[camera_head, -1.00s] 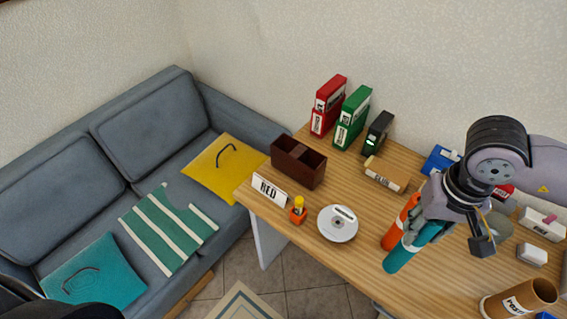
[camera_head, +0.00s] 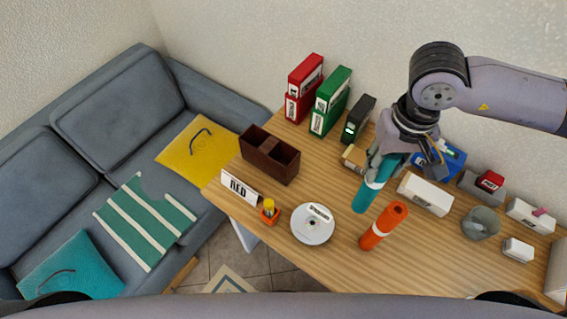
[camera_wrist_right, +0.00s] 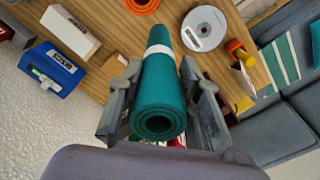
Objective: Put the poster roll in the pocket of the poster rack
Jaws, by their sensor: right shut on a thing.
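A teal poster roll (camera_head: 363,196) with a white band is held by my right gripper (camera_head: 386,170), tilted above the wooden table. In the right wrist view the roll (camera_wrist_right: 160,88) lies between the two fingers (camera_wrist_right: 165,100), its spiral end toward the camera. An orange roll (camera_head: 383,226) stands on the table just right of the teal one, apart from it; its end also shows in the wrist view (camera_wrist_right: 142,5). I cannot make out a poster rack or its pocket for certain. My left gripper is not in view.
A brown divided box (camera_head: 270,155), a RED sign (camera_head: 240,187) and a disc (camera_head: 313,224) are on the left of the table. Red (camera_head: 304,88) and green (camera_head: 331,100) cases stand at the back.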

